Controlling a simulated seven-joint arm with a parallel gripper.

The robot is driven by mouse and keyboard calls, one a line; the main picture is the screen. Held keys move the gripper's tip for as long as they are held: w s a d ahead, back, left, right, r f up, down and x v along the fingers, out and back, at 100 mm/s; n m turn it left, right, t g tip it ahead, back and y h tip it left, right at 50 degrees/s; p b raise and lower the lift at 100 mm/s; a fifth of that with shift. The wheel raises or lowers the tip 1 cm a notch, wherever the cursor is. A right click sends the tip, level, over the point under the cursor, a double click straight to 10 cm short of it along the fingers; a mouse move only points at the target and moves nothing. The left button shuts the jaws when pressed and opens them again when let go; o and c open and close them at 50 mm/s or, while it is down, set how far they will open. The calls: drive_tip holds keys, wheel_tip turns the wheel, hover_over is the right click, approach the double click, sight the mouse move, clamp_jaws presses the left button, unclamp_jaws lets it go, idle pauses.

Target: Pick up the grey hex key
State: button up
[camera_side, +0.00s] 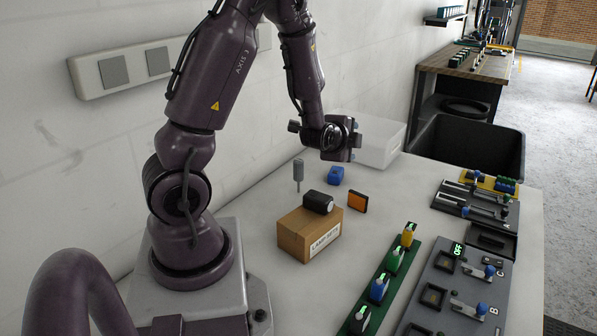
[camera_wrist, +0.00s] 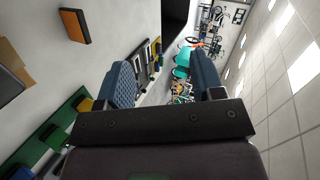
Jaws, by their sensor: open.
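A grey tool (camera_side: 298,173) with a thick upright handle and a thin shaft below it stands on the white table behind the cardboard box; it looks like the grey hex key. How its lower end rests is too small to tell. It does not show in the wrist view. My gripper (camera_side: 356,140) is to the right of it and higher, above the table, pointing away to the right. In the wrist view my gripper (camera_wrist: 165,78) has its two blue fingers wide apart with nothing between them.
A cardboard box (camera_side: 297,236) with a black lamp (camera_side: 318,202) on top stands in front of the tool. A white bin (camera_side: 380,143) is behind my gripper. A green rack (camera_side: 375,310) and grey panels (camera_side: 447,300) fill the right.

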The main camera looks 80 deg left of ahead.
drive_tip(key=s+a+f+m+g+y, duration=0.1)
drive_tip(key=s+a+f+m+y, duration=0.2)
drive_tip(key=s+a+f+m, duration=0.15)
drive_tip(key=m+t+y, duration=0.2)
drive_tip(key=m+t, duration=0.1)
drive_tip(key=m, duration=1.1)
approach(296, 166)
drive_tip(key=x, duration=1.1)
drive_tip(key=shift+w+a, duration=0.2)
drive_tip(key=shift+a, duration=0.05)
drive_tip(key=c, duration=1)
